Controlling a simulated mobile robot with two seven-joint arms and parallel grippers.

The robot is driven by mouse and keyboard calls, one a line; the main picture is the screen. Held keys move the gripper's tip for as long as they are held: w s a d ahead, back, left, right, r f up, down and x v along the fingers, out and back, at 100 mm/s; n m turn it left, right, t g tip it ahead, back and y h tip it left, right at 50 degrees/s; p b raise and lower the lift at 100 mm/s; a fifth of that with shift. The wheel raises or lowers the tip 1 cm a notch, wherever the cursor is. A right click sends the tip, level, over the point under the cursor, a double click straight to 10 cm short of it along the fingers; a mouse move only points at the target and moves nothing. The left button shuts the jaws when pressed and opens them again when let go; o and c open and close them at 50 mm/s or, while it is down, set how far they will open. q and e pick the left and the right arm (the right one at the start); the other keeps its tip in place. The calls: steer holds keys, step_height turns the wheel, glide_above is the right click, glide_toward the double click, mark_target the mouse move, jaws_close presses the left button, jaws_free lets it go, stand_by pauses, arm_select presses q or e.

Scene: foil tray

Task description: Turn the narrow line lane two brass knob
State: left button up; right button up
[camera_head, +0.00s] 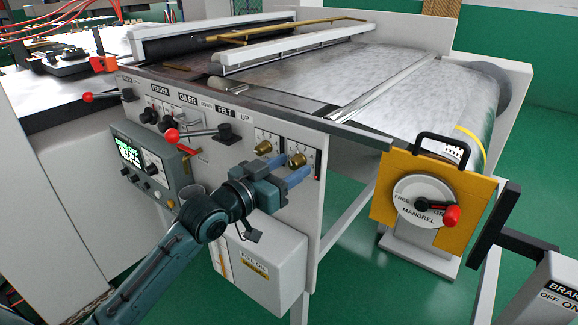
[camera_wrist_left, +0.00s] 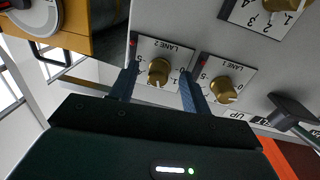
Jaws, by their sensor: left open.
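The brass lane two knob (camera_head: 297,160) sits on the right end of the machine's front panel, on a small white dial plate. In the left wrist view the knob (camera_wrist_left: 159,72) lies under the LANE 2 label, shown upside down. My left gripper (camera_head: 296,173) is open in front of it. In the wrist view its two blue fingers (camera_wrist_left: 159,78) stand on either side of the knob, with visible gaps; I cannot tell how far they reach over it. The matching lane one brass knob (camera_head: 264,147) is just left, and in the wrist view (camera_wrist_left: 223,90) right of the fingers.
Left along the panel are a red-tipped lever (camera_head: 172,136) and a grey control box (camera_head: 145,160). A yellow mandrel plate (camera_head: 385,195) with a red-handled dial (camera_head: 418,200) stands to the right. A white box (camera_head: 265,265) hangs below the panel. Green floor is open beyond it.

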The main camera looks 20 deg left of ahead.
arm_select(q)
steer(key=shift+w+d, duration=0.15)
steer(key=shift+w, duration=0.1)
arm_select(e)
steer(key=shift+r, duration=0.1)
arm_select(q)
steer(key=shift+c, duration=0.6)
steer(key=c, duration=0.9)
arm_select(e)
steer(key=shift+w+r, duration=0.1)
steer(key=shift+r, duration=0.15)
steer(key=shift+r, duration=0.1)
